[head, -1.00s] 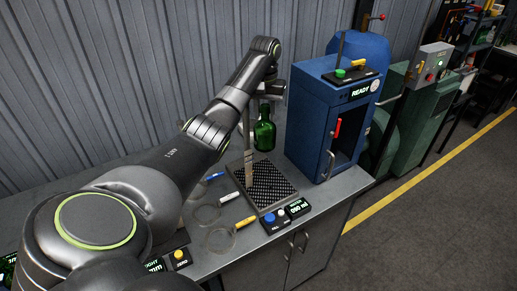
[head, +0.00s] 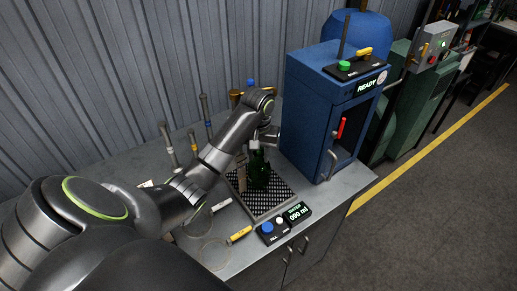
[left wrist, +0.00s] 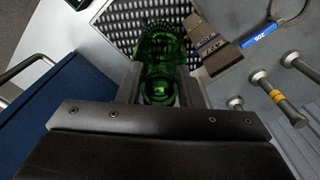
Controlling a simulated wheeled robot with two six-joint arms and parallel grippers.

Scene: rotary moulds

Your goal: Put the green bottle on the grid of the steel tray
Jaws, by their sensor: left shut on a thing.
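The green bottle (head: 259,174) is upright, low over the black grid of the steel tray (head: 276,201). I cannot tell for sure whether its base touches the grid. My left gripper (head: 257,146) is shut on the bottle near its top. In the left wrist view the bottle (left wrist: 158,50) sits between the fingers of my left gripper (left wrist: 160,88), with the tray's grid (left wrist: 118,18) behind it. My right gripper is not in view.
A blue cabinet (head: 310,110) marked READY stands just right of the tray. A control box reading 090 ml (head: 297,212) is at the tray's front. Wire rings and a yellow-handled tool (head: 239,235) lie at the left front. Several upright rods (head: 168,146) stand behind my arm.

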